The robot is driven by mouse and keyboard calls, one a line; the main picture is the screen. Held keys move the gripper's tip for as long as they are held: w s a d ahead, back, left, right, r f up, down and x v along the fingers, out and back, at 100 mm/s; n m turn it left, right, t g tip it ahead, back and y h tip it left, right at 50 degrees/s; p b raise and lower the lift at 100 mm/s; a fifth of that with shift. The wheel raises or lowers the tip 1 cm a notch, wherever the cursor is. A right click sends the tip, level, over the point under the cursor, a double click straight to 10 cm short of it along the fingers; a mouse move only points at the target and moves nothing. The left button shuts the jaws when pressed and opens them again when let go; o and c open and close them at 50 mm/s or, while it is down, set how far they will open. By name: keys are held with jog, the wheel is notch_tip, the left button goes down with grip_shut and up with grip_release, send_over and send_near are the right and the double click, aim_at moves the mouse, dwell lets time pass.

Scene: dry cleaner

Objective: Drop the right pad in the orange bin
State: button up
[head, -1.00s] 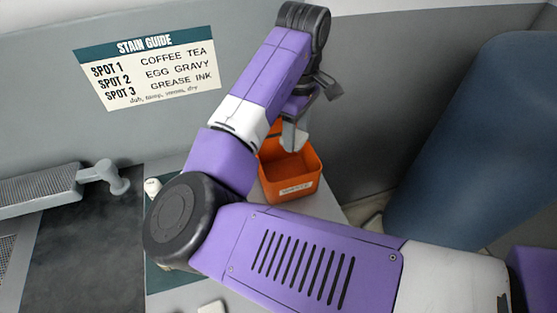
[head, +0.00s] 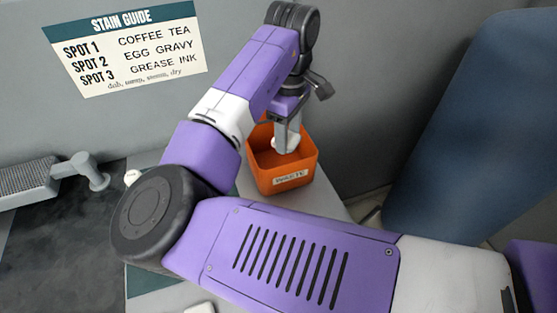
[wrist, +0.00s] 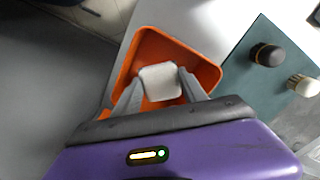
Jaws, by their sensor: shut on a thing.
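The orange bin (head: 285,182) stands on the light counter against the grey wall, with a white label on its front. My gripper (head: 287,145) points down over the bin's opening, its fingertips at about rim height or just inside; the exact depth is hard to tell. In the wrist view, my gripper (wrist: 163,88) is shut on a white, rounded-square pad (wrist: 160,80), which sits between the fingertips with the bin (wrist: 204,67) around and beneath it. In the head view the pad is mostly hidden by the fingers.
A teal mat (wrist: 262,82) beside the bin carries a dark-topped knob-like item (wrist: 266,55) and a cream-topped one (wrist: 303,86). A white pad-like item (head: 200,308) shows at the bottom edge of the head view. A large blue shape (head: 470,130) stands at right.

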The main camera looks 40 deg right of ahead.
jog(key=o, duration=1.4)
jog(key=shift+r, duration=0.1)
notch_tip(320, 180, up, 8)
jog(key=shift+f, duration=0.15)
jog(key=shift+s, duration=0.15)
